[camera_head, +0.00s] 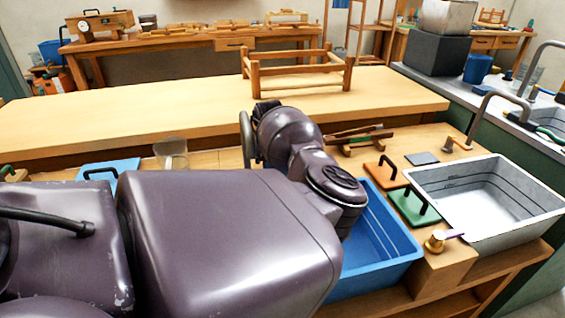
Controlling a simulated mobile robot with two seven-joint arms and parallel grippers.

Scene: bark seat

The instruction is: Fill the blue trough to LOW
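The blue trough (378,262) is set in the bench at lower middle, its left part hidden behind my dark purple arm. Dark level lines run along its inner wall; I cannot read their labels or tell whether it holds water. A brass tap with a pale lever (440,239) sits on a wooden block to its right. My arm reaches across the middle from the lower left; no fingertips show. My other gripper is not in view.
Green (414,208) and orange (388,172) handled plates lie between the troughs. A glass (171,153) and a blue handled plate (108,168) are at left. A wooden frame (297,72) stands on the long table (160,108), which is otherwise mostly clear.

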